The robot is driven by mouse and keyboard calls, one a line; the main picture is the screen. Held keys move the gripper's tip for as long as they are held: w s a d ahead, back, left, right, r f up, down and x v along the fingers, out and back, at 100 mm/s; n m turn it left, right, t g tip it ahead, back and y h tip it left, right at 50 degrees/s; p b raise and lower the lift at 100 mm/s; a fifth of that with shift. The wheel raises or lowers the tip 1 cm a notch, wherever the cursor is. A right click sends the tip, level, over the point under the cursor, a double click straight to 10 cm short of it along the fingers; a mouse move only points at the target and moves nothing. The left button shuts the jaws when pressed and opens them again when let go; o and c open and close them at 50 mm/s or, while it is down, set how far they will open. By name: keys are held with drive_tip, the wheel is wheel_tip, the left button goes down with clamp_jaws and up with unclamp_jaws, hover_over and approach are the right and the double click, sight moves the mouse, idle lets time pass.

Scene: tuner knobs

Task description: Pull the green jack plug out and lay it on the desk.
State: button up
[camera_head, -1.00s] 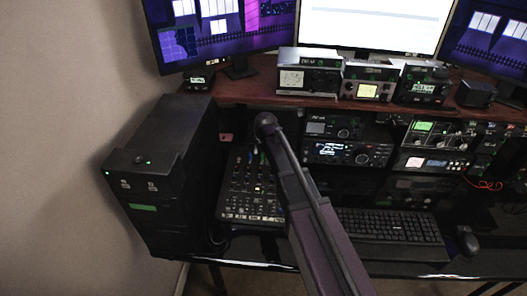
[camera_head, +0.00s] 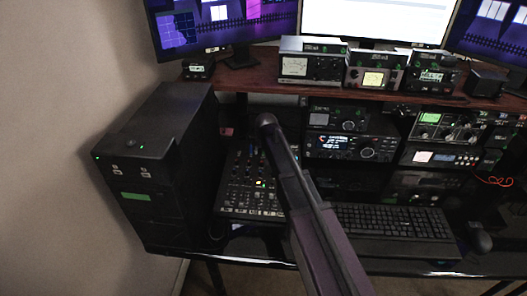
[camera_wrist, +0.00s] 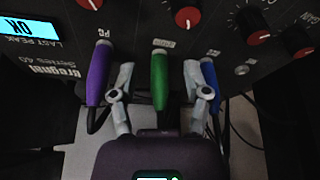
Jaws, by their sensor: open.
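The green jack plug (camera_wrist: 159,80) sits in a socket on the front of a dark device (camera_wrist: 140,22) in the wrist view, its cable end pointing toward me. My gripper (camera_wrist: 160,80) is open, with one finger on each side of the green plug and visible gaps to it. The left finger is close beside a purple plug (camera_wrist: 97,75). The right finger is close beside a blue plug (camera_wrist: 209,76), which it partly covers. In the head view my arm hides the gripper, and I cannot make out the plugs there.
The device has red-capped knobs (camera_wrist: 187,17) and a lit display (camera_wrist: 30,32) above the plugs. Dark cables hang below. In the head view a mixer (camera_head: 248,182), a keyboard (camera_head: 385,222) and a black tower (camera_head: 150,165) crowd the desk. Radios (camera_head: 350,147) stand behind.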

drive_tip(key=shift+c, duration=0.2)
clamp_jaws()
drive_tip(key=shift+s+r+p, duration=0.15)
drive_tip(key=shift+r+p, duration=1.35)
drive_tip(key=shift+p, duration=0.05)
drive_tip(key=shift+s+r+p, duration=0.15)
drive_tip(key=shift+r+p, duration=1.35)
drive_tip(key=shift+d, duration=0.1)
idle(0.8)
